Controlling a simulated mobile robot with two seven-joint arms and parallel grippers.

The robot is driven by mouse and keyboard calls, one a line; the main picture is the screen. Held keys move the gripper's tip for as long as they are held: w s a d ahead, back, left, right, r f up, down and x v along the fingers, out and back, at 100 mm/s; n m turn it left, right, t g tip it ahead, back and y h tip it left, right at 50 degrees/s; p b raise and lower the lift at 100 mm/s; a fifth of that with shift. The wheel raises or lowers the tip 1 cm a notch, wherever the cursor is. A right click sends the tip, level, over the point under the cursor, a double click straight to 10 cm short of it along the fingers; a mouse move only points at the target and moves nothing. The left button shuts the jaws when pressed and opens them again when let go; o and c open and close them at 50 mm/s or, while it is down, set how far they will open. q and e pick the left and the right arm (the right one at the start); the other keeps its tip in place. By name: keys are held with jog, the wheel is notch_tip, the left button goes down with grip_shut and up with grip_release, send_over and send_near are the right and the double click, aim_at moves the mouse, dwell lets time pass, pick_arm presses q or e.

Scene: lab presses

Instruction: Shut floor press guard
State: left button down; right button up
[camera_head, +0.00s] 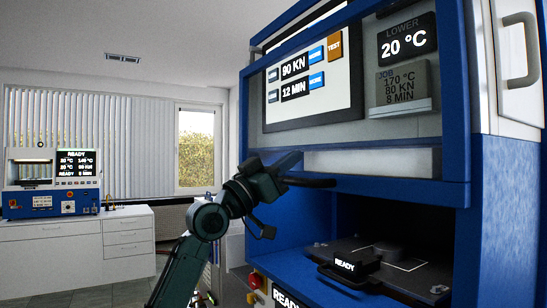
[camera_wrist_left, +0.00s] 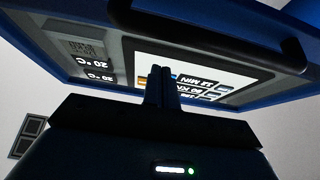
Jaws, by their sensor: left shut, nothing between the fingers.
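The floor press (camera_head: 459,240) is a tall blue machine at the right of the head view. Its blue-framed guard (camera_head: 400,188) stands raised, with the press opening showing below it. A dark bar handle (camera_head: 312,183) sticks out at the guard's lower edge; a black bar handle (camera_wrist_left: 205,25) also crosses the top of the left wrist view. My left gripper (camera_head: 290,162) is shut and empty, close to the handle; whether it touches is unclear. Its fingers (camera_wrist_left: 160,75) point toward the lit panel in the left wrist view. My right gripper is not in view.
A lit control screen (camera_head: 308,85) is above. A white cabinet door with a handle (camera_head: 520,50) is at the far right. A bench press (camera_head: 50,180) stands on a white counter (camera_head: 60,235) at left.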

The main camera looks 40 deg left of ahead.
pick_arm(q)
jog(key=shift+w+f, duration=0.15)
jog(key=shift+f, duration=0.65)
jog(key=shift+w+f, duration=0.1)
jog(key=shift+f, duration=0.65)
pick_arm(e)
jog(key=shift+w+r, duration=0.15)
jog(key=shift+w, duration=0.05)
